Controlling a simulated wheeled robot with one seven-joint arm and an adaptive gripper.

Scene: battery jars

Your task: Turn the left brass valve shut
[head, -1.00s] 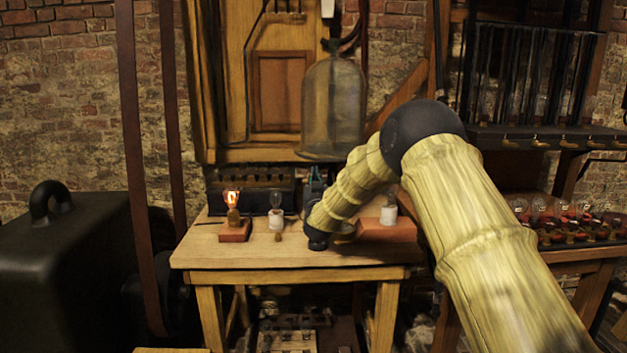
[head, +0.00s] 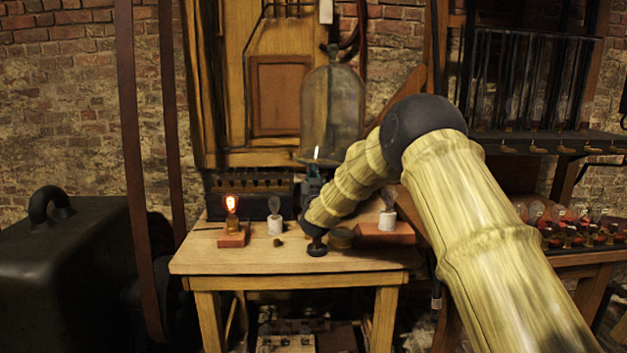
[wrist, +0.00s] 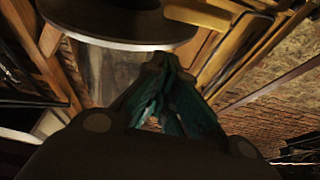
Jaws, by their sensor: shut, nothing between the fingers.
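My gripper (wrist: 162,66) shows in the wrist view as teal fingers drawn together at their tips, with nothing between them. In the head view, part of my gripper (head: 313,184) shows beyond my forearm, below the glass bell jar (head: 331,110). A dark round disc (wrist: 115,22) lies close above the fingertips in the wrist view; I cannot tell whether they touch. I cannot make out the left brass valve for certain in either view. Several small brass taps (head: 537,150) line the shelf edge at the right, apart from my gripper.
Another bulb (head: 389,219) stands on a red block. A black case (head: 70,260) stands left. The table's front left is clear.

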